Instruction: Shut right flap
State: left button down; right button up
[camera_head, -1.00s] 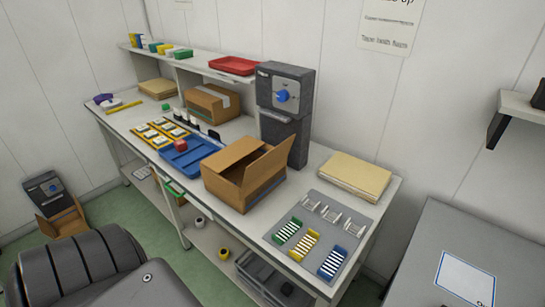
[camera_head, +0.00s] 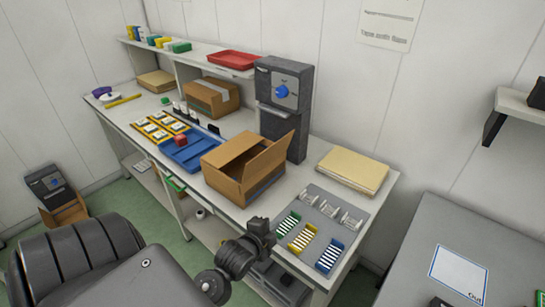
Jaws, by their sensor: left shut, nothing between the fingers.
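An open cardboard box (camera_head: 228,181) stands near the middle of the long table. Its right flap (camera_head: 270,157) stands up and leans outward to the right. The dark opening of the box shows to the left of this flap. My left gripper (camera_head: 261,227) is dark and shut with nothing in it. It is low in front of the table's front edge, below and apart from the box in the picture. My right gripper is not in view.
A grey dispenser (camera_head: 284,95) with a blue knob stands close behind the box. A blue tray (camera_head: 187,154) lies to its left. Brown folders (camera_head: 353,171) and a grey mat (camera_head: 318,211) with coloured racks lie to its right.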

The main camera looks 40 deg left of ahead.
aim_at(269, 155)
pick_arm(q)
jog(key=w+a+r+m+t+y, duration=0.35)
jog(key=a+r+m+t, duration=0.2)
jog(key=r, duration=0.55)
jog(key=w+a+r+p, duration=0.1)
jog(key=w+a+p, duration=0.4)
jog(key=w, duration=0.5)
jog(key=shift+a+r, duration=0.4)
jog(key=shift+a, duration=0.45)
jog(key=shift+w+g+h, duration=0.1)
jog(key=shift+g+h, duration=0.15)
